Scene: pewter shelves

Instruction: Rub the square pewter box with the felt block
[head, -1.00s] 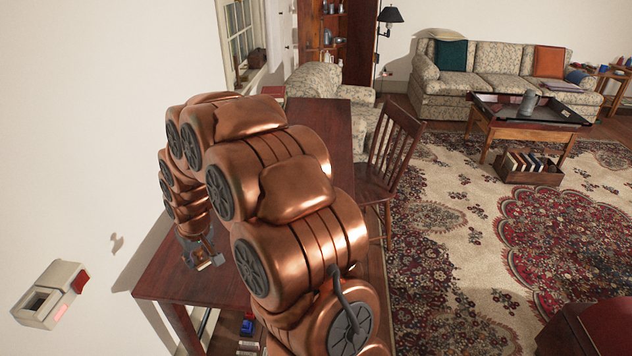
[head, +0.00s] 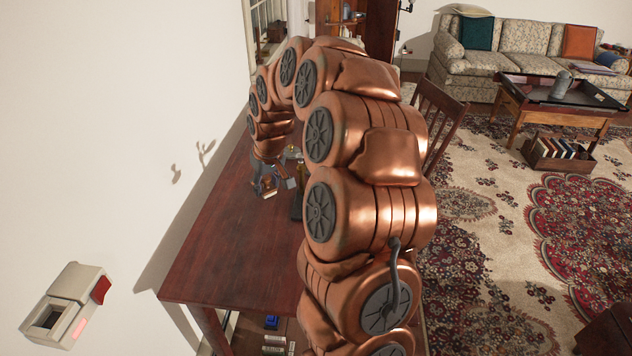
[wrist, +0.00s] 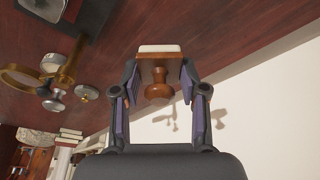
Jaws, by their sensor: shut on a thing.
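My gripper (head: 268,187) is above the dark wood table (head: 232,250). In the wrist view my gripper (wrist: 159,88) is shut on the felt block (wrist: 159,70), which has a brown wooden body, a turned knob and a pale felt face pointing away from me. The block appears just off the tabletop; I cannot tell if it touches. A grey metal piece, possibly the square pewter box (wrist: 44,8), is cut off at the upper left of the wrist view, on a dark pad (wrist: 88,22). The block is apart from it. In the head view my arm hides much of the table.
A brass ring-shaped object (wrist: 35,80) and small grey metal pieces (wrist: 87,93) stand left of the gripper in the wrist view. The white wall (head: 130,130) runs close along the table's left side. A wooden chair (head: 437,118) stands at the right. The near tabletop is clear.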

